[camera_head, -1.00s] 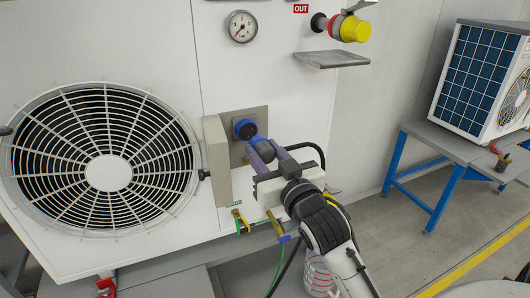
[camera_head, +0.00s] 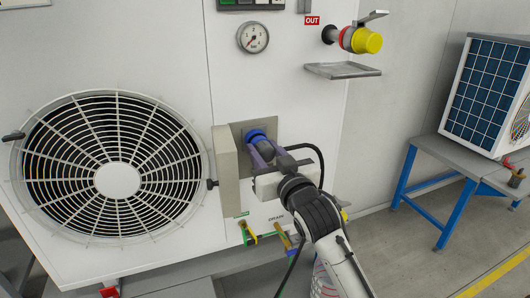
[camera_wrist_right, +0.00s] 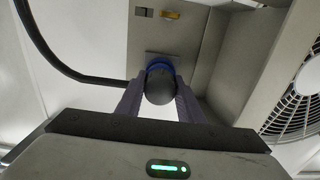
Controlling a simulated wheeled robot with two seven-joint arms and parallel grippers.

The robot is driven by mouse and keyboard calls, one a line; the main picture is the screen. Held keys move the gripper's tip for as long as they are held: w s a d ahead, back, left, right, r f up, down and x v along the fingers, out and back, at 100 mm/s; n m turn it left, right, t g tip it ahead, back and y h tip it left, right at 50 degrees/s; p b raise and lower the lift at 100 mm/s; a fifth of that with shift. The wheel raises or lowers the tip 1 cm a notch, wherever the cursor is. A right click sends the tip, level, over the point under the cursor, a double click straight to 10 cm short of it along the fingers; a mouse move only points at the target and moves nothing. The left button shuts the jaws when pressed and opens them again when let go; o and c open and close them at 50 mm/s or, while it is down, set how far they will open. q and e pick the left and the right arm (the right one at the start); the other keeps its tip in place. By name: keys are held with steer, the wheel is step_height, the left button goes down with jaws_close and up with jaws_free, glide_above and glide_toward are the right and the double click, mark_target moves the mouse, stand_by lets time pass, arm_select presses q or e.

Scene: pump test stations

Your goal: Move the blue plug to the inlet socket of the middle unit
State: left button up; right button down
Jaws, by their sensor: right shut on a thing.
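The blue plug shows in the right wrist view as a dark rounded body (camera_wrist_right: 160,88) with a blue ring beyond it. My right gripper (camera_head: 264,148) is shut on the plug, one purple finger on each side. It holds the plug up against the blue-rimmed socket (camera_head: 256,134) on the grey plate of the large white fan unit (camera_head: 130,20). The plug's front end and the socket face are mostly hidden, so I cannot tell how far it is seated. My left gripper is not in view.
A grey box edge (camera_head: 226,165) stands just left of the socket. A black cable (camera_head: 318,160) loops right of my gripper. Above are a gauge (camera_head: 253,37), a small shelf (camera_head: 342,70) and a yellow-capped outlet (camera_head: 366,41). Another unit (camera_head: 487,90) stands on a blue-legged bench at right.

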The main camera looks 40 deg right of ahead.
steer(key=shift+r+p, duration=0.15)
steer(key=shift+p, duration=0.8)
stand_by(1.6)
steer(key=shift+w+d, duration=0.1)
steer(key=shift+w, duration=0.4)
stand_by(0.4)
steer(key=c, duration=1.1)
jaws_free()
steer(key=shift+s+f, duration=0.2)
steer(key=shift+s, duration=0.35)
steer(key=b+v, duration=0.1)
steer(key=v, duration=0.8)
steer(key=shift+s+r, duration=0.1)
steer(key=shift+s, duration=0.05)
